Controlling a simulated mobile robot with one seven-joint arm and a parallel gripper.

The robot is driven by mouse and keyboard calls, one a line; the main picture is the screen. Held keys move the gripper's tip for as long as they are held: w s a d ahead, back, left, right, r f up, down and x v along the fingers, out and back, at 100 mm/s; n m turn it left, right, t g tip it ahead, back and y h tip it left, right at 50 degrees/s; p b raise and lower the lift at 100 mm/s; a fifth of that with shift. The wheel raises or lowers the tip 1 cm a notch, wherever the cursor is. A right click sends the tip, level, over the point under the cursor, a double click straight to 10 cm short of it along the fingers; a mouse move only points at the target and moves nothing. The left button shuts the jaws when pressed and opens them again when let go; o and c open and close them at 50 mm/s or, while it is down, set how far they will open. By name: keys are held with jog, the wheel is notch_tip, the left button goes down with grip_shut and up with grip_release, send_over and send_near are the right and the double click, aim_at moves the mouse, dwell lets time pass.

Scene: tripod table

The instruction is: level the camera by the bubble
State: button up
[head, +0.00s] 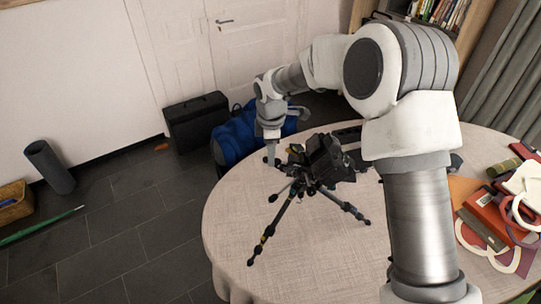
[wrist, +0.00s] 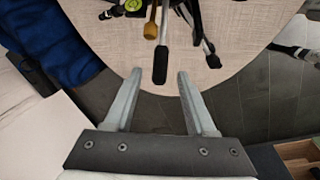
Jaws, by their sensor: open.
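A black camera (head: 325,158) sits on a small tripod (head: 292,215) with spread legs on the round table. My gripper (head: 271,160) points down at the left side of the tripod head. In the wrist view my gripper (wrist: 159,75) is open, with its two pale fingers apart. The end of a black handle (wrist: 160,66) shows between the fingertips, with a gap on each side; whether it lies at their depth I cannot tell. A round green bubble level (wrist: 132,5) is cut by the top edge. Its bubble is too small to read.
The table (head: 235,205) has a pale cloth, bare at front left. Books and papers (head: 490,208) crowd its right side. A blue bag (head: 235,138) and a black case (head: 197,122) stand on the floor behind.

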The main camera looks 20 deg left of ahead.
jog(key=shift+w+a+f, duration=0.1)
jog(key=shift+w+f, duration=0.1)
jog(key=shift+f, duration=1.25)
jog(key=shift+c, duration=0.3)
grip_shut()
